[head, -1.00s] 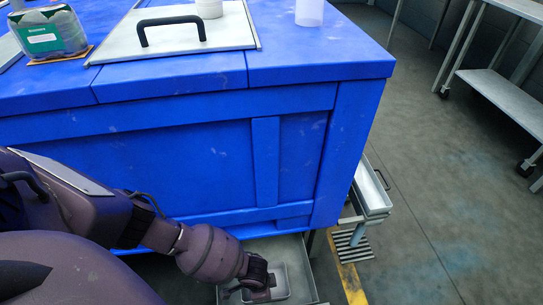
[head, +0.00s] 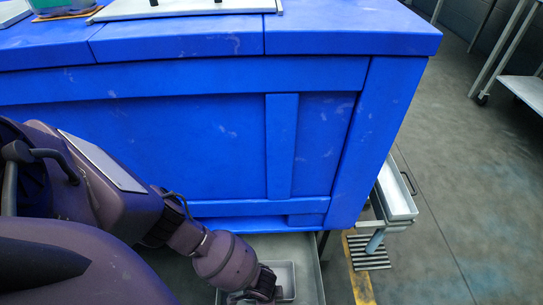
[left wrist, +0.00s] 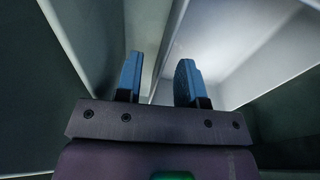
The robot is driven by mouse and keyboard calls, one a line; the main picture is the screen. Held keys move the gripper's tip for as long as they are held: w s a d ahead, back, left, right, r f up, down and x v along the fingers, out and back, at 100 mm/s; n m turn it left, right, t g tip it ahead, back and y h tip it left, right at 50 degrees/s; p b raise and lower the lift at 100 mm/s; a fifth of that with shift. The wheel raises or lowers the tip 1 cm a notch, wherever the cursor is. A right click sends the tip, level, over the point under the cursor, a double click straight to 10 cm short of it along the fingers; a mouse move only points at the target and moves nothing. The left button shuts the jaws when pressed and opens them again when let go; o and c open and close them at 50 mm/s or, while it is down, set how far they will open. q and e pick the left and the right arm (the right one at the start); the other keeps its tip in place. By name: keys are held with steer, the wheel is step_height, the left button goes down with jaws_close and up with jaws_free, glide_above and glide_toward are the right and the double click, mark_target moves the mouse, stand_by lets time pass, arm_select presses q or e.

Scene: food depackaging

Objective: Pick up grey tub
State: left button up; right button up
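The grey tub (head: 284,275) is a small, pale, rounded rectangular container low in the head view, partly hidden behind my left gripper (head: 258,297). It stands inside a larger grey bin or tray (head: 307,255) below the blue counter. In the left wrist view, my left gripper (left wrist: 158,78) is open, with two blue fingertips apart. A pale wall edge (left wrist: 165,50), probably the tub's, runs between the fingers; I cannot tell whether they touch it. My right gripper is not in view.
The blue counter (head: 190,145) fills the upper middle, just above my left forearm. A white metal tray (head: 397,190) sticks out past its right corner. Open floor (head: 450,160) lies to the right, with a metal table (head: 525,90) beyond.

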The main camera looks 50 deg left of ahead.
arm_select(q)
steer(key=shift+w+f, duration=0.1)
steer(key=shift+f, duration=0.1)
jaws_close()
steer(key=shift+r, duration=0.1)
